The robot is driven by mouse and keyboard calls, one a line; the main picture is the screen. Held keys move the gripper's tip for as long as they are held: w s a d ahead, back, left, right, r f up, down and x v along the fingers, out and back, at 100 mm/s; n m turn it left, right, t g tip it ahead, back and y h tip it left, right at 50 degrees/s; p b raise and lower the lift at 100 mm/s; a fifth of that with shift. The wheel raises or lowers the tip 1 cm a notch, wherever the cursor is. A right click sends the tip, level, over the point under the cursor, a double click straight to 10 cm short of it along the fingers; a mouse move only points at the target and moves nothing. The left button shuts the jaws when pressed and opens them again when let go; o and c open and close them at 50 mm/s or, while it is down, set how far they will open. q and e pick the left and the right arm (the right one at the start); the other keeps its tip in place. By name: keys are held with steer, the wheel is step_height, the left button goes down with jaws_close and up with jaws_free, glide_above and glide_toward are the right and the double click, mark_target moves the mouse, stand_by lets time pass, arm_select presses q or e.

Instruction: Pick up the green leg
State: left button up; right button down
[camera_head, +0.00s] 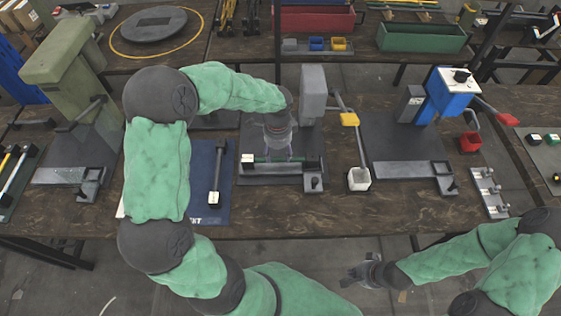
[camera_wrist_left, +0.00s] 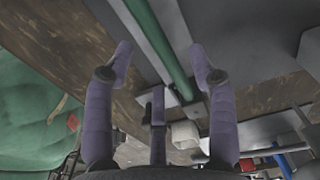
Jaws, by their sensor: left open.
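The green leg (camera_head: 264,159) lies across the fixture of the middle press, with a white block at its left end. In the left wrist view the green leg (camera_wrist_left: 167,45) runs between my fingers as a slanted green bar. My left gripper (camera_head: 281,152) is above it, pointing down, and hides part of it. In the left wrist view the left gripper (camera_wrist_left: 161,54) is open, with one finger on each side of the leg; contact cannot be told. My right gripper (camera_head: 362,273) hangs empty in front of the table, away from the leg; its finger opening is too small to tell.
The grey middle press (camera_head: 313,92) stands just behind the leg, with a yellow-marked lever (camera_head: 349,119) to its right. A blue press (camera_head: 447,96) is at right, a green-grey press (camera_head: 66,71) at left.

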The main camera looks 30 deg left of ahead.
mark_target(280, 160)
arm_select(q)
steer(key=f, duration=0.1)
steer(key=f+b, duration=0.1)
steer(key=f, duration=0.2)
steer(key=shift+w+d+f+b, duration=0.1)
steer(key=shift+d+f+b, duration=0.05)
steer(key=shift+d+b, duration=0.25)
steer(key=shift+a+f, duration=0.1)
steer(key=shift+f, duration=0.25)
steer(key=shift+c, duration=0.3)
jaws_close()
